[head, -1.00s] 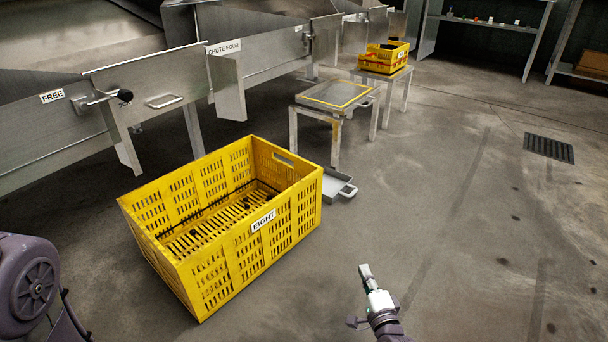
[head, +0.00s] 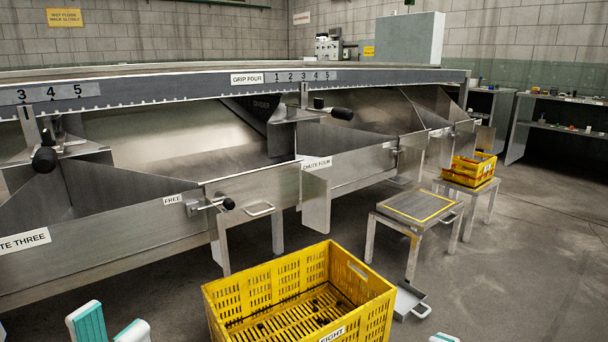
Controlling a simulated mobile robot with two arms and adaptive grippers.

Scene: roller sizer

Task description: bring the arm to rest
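My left gripper (head: 110,324) shows at the bottom left of the head view. Its two pale fingers with teal pads stand apart, with nothing seen between them. It appears to the left of the large yellow crate (head: 378,312) labelled EIGHT, apart from it in the picture. Only a small pale tip of my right gripper (head: 443,338) shows at the bottom edge, right of the crate. The rest of it is out of frame, so its opening cannot be told. Both arms' links are out of view.
The steel sizer with chutes (head: 262,187) and black-knobbed levers fills the left and middle. A small steel table (head: 413,208) with a yellow outline, a second table bearing yellow crates (head: 468,170), and a grey tray (head: 409,301) stand right of it. The floor at right is clear.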

